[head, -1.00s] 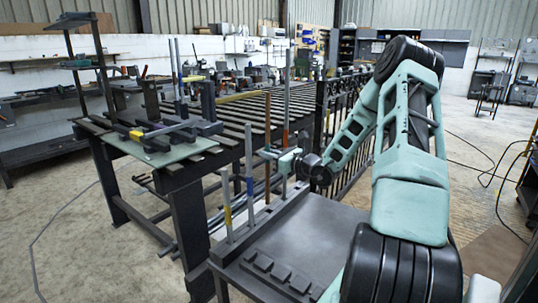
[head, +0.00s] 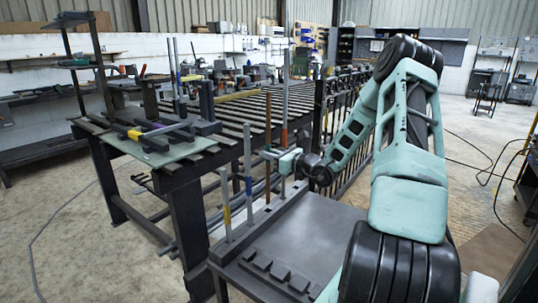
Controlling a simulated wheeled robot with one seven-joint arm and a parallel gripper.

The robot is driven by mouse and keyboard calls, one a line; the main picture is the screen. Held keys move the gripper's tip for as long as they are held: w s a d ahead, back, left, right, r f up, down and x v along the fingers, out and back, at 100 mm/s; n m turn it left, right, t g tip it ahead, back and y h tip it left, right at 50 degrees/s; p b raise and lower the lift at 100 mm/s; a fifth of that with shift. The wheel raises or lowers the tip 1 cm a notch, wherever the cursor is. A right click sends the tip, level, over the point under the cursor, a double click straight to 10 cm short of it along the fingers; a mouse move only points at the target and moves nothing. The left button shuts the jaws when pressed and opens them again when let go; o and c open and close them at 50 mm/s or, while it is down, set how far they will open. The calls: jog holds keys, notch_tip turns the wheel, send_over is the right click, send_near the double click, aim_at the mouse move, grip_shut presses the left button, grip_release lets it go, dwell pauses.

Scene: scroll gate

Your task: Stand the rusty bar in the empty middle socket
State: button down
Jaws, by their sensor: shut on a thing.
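The rusty bar (head: 267,178) is a thin brown upright rod. My gripper (head: 267,154) is shut on it from the right side, partway up its length. The bar stands about vertical over the dark socket rail (head: 262,220) along the left edge of the metal table. Its lower end comes down at the middle of the rail, between the other bars. At this size I cannot tell whether the tip is inside the middle socket or just above it.
Two grey bars, one with a yellow band (head: 226,205) and one taller (head: 248,165), stand left of the rusty bar. A tall bar with an orange band (head: 285,120) stands close on its right. A slatted bench (head: 195,160) lies behind. The table top (head: 315,235) is mostly clear.

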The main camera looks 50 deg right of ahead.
aim_at(269, 174)
jog(key=shift+f+b, duration=2.4)
jog(key=shift+f, duration=1.35)
dwell(2.2)
jog(key=c, duration=1.3)
grip_release()
jog(key=shift+c, duration=0.2)
jog(key=shift+f, duration=0.1)
jog(key=s+d, duration=0.1)
jog(key=s, duration=1.6)
jog(key=shift+s+d, duration=0.15)
